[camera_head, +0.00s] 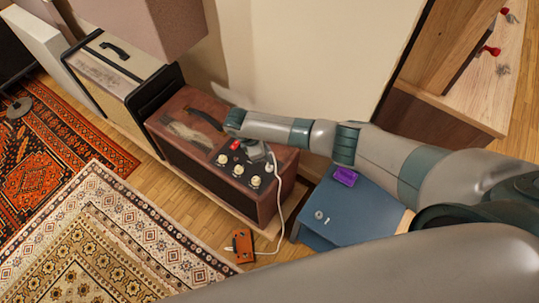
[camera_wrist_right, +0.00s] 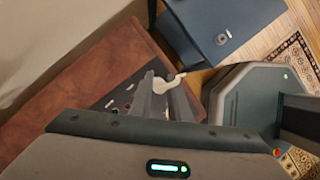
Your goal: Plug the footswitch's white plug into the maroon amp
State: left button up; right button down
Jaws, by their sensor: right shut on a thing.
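The maroon amp (camera_head: 280,193) stands against the wall, with a dark control panel (camera_head: 238,170) bearing cream knobs on top; its maroon top (camera_wrist_right: 60,110) also shows in the right wrist view. The small orange-brown footswitch (camera_head: 243,245) lies on the floor in front of the amp. Its white cable (camera_head: 276,210) rises to my right gripper (camera_head: 256,150), which is over the control panel. In the right wrist view the gripper (camera_wrist_right: 167,98) is shut on the white plug (camera_wrist_right: 168,84). The plug's tip and any socket contact are hidden. My left gripper is not in view.
A blue box (camera_head: 345,212) with a purple item (camera_head: 345,176) on it stands right of the amp. A cream and black amp (camera_head: 105,70) stands to the left. Patterned rugs (camera_head: 110,240) lie in front. A wooden cabinet (camera_head: 440,110) is at right.

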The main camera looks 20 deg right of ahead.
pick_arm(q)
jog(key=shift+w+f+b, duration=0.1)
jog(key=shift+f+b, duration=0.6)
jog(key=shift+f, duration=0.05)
pick_arm(e)
jog(key=shift+f, duration=1.2)
dwell(0.3)
